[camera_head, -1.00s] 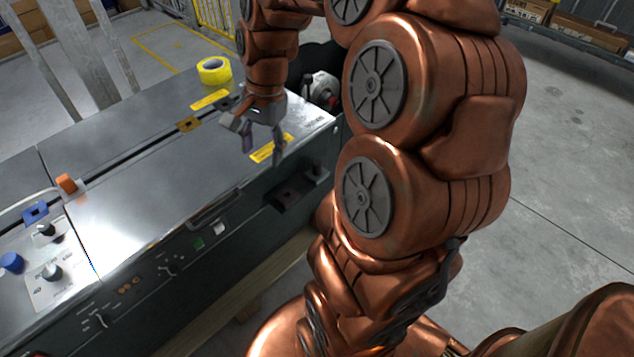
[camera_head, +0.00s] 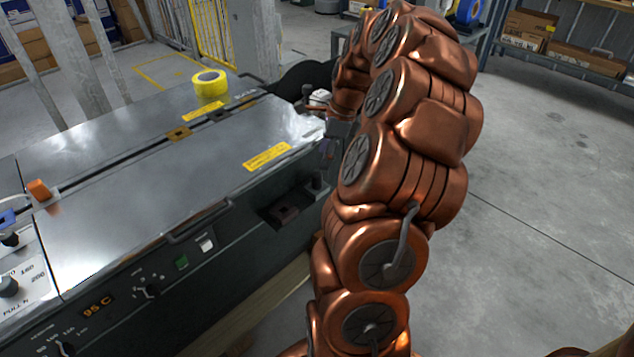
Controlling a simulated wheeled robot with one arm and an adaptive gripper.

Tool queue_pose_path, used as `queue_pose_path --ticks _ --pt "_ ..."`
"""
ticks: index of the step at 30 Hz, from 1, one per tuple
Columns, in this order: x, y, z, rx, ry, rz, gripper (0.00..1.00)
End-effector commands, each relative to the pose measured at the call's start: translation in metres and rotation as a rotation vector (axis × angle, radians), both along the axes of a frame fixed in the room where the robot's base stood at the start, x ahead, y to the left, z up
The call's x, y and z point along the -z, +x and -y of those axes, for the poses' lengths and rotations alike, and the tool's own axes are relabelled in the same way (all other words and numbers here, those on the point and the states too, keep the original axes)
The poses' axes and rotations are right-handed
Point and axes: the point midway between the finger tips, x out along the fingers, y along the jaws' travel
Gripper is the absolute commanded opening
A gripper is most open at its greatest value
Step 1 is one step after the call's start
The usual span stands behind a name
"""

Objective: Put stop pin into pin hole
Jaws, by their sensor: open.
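My gripper (camera_head: 328,146) is by the right end of the machine's metal top, partly hidden by my own arm. It is open, and I see nothing held in it. A brass-coloured plate (camera_head: 179,134) sits on the slot across the top. I cannot make out the pin hole.
The machine (camera_head: 150,200) has a bare metal top with yellow labels. A yellow tape roll (camera_head: 209,83) lies at its back. An orange block (camera_head: 39,190) is at the left. Knobs and a display (camera_head: 97,306) line the front. Shelves with boxes (camera_head: 530,28) stand behind.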

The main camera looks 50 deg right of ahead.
Motion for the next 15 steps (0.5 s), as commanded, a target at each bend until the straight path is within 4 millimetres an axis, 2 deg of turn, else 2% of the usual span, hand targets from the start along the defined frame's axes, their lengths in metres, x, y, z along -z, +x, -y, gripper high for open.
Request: queue_pose_path --ticks 10,15 --pt "0.024 0.005 -0.005 0.000 -0.002 0.002 0.60" --pt "0.025 0.006 -0.005 0.000 -0.002 0.002 0.60"
